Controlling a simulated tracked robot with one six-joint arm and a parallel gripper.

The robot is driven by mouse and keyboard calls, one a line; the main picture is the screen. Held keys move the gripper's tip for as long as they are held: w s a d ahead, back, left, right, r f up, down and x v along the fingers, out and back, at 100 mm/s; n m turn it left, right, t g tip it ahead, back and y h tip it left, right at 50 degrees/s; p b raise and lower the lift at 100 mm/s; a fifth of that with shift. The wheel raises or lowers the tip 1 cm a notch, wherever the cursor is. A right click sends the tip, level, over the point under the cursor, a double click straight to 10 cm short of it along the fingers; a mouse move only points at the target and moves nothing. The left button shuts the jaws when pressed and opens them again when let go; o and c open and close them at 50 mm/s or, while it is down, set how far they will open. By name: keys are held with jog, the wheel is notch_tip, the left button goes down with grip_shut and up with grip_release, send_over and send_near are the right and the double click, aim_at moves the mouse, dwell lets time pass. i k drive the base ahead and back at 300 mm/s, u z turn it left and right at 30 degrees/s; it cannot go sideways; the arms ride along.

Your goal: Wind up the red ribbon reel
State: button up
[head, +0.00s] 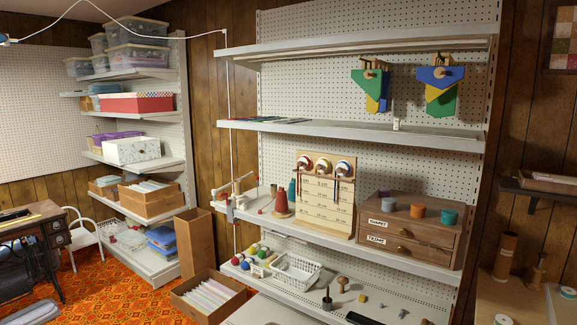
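A wooden board (325,195) with printed measure lines stands upright on the middle shelf. Three small ribbon reels sit along its top: a left reel (304,163), a middle reel (322,168) and a right reel (343,168). Narrow ribbon strips hang down the board below them, some short and some longer. The reels are small here, and I cannot tell for certain which one is the red ribbon reel. My gripper is not in view, and nothing is seen touching the board or reels.
A dark red cone (281,203) and a clamped device (236,196) stand left of the board. A wooden drawer chest (408,238) with spools on top stands close on its right. A shelf (350,129) runs above. Cardboard boxes (208,297) stand on the floor at lower left.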

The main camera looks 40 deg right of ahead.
aim_at(304, 161)
jog(key=z, duration=0.1)
jog(key=i, duration=1.5)
jog(key=z, duration=0.15)
